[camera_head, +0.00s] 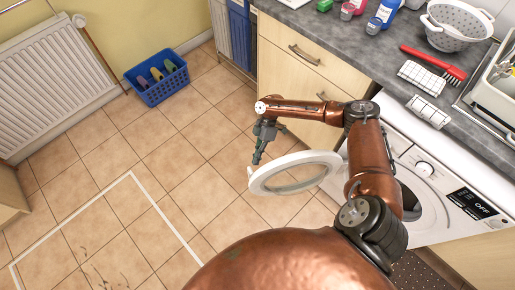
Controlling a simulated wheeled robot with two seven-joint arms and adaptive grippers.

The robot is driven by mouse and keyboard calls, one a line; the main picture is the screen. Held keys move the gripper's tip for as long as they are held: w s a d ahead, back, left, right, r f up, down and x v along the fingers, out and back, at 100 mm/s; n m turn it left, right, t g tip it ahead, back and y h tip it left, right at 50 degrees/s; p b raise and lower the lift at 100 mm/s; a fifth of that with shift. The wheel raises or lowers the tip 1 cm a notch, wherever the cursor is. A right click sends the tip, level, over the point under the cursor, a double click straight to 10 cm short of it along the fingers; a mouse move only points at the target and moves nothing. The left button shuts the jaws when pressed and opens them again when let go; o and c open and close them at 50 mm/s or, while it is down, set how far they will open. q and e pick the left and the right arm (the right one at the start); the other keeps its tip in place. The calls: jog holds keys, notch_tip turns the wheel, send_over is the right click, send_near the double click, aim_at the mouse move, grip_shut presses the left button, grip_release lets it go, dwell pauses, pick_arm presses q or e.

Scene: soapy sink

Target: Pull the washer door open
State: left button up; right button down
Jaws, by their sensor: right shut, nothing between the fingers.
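The washer (451,190) is white and stands under the counter at the right, with a knob and a dark display reading OFF. Its round door (263,182), a white ring with a clear pane, stands swung out from the washer front over the floor. My right arm reaches across in front of the washer and hides part of the opening and the hinge side. My right gripper (256,161) is shut and empty, pointing down just beyond the door's far left edge. I cannot tell whether it touches the rim. My left gripper is not in view.
The grey counter (390,62) holds a white colander (455,25), a red brush (436,66), cloths and bottles. Wooden drawers (300,70) stand beyond the door. A blue basket (157,78) and a white radiator (50,80) are at the left. The tiled floor between is clear.

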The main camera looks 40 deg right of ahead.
jog(key=shift+s+a+r, duration=0.1)
jog(key=shift+s+a, duration=0.2)
jog(key=shift+s, duration=0.35)
jog(key=shift+s+a+r, duration=0.1)
jog(key=shift+s+a, duration=0.15)
jog(key=shift+s, duration=0.35)
